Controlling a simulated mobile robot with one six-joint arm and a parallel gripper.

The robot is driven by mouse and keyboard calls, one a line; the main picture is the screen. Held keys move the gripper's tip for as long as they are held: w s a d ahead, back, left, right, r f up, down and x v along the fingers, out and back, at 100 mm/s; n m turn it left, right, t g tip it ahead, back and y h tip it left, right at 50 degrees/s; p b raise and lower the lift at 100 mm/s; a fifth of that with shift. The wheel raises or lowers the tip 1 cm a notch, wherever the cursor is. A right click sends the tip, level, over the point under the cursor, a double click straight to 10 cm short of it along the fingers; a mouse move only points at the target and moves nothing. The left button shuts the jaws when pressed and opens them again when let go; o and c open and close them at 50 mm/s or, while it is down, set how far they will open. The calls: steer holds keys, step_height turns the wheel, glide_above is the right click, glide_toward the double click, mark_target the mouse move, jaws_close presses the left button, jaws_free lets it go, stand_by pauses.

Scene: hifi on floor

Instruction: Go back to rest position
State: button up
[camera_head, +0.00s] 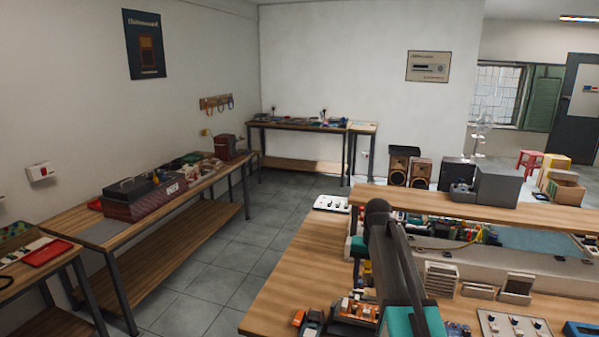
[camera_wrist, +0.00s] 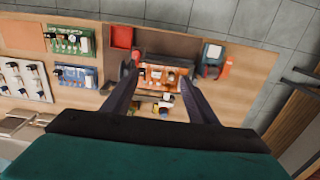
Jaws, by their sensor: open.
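My gripper (camera_wrist: 158,85) shows in the wrist view with its two dark fingers spread apart and nothing between them. It is above the wooden workbench (camera_wrist: 255,65). An orange module (camera_wrist: 165,73) with small parts on it lies on the bench beyond and below the fingertips. In the head view my dark arm link reaches over the right workbench (camera_head: 285,285) and hides part of what lies behind it. The fingertips are not clearly visible in the head view.
Green and blue circuit boards (camera_wrist: 70,42), a white knob panel (camera_wrist: 25,80) and a red-and-grey device (camera_wrist: 211,58) lie on the bench. A raised shelf (camera_head: 480,208) runs along its back. Tiled floor (camera_head: 225,255) is clear between this bench and the left tables (camera_head: 175,205).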

steer(key=s+a+f+g+b, duration=0.1)
steer(key=s+f+b, duration=0.35)
steer(key=f, duration=0.75)
steer(key=s+a+f+g+b, duration=0.1)
steer(key=s+f+g, duration=0.1)
steer(key=s+f, duration=0.75)
steer(key=s+a+f+g+b, duration=0.1)
steer(key=s+f+b, duration=0.15)
steer(key=f, duration=1.15)
steer(key=s+f+n+g+b, duration=0.1)
steer(key=s+f+b, duration=0.1)
steer(key=s+f, duration=1)
steer(key=s+a+f+n+b, duration=0.1)
steer(key=s+f+n+b, duration=0.1)
steer(key=s+f, duration=0.9)
steer(key=shift+s+f+n+g+b, duration=0.35)
steer(key=shift+s+g+b, duration=0.1)
steer(key=shift+s, duration=2.8)
